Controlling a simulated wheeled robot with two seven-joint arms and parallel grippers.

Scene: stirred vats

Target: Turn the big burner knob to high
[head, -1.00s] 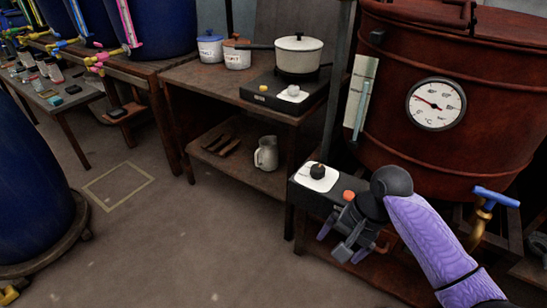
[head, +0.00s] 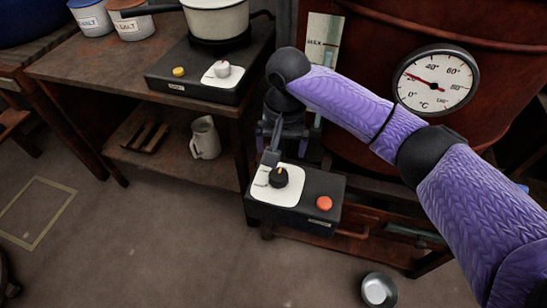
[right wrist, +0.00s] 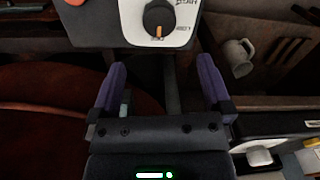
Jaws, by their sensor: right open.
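The big burner knob (head: 279,177) is black and round, on a white plate on top of a black control box (head: 290,212). Its orange-yellow pointer mark faces the vat side, toward the top of the head view. The knob also shows in the right wrist view (right wrist: 159,17), at the top edge, with partly legible lettering around it. My right gripper (head: 272,152) is just behind the knob in the head view, partly hidden by its own arm. In the right wrist view (right wrist: 160,78) its two purple fingers are spread and empty, with the knob beyond them. My left gripper is out of view.
An orange button (head: 324,203) sits on the same box. The red vat (head: 370,60) with a dial gauge (head: 437,80) stands behind. A table to the left holds a small burner (head: 205,75) with a pot (head: 217,20). A metal bowl (head: 379,289) is on the floor.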

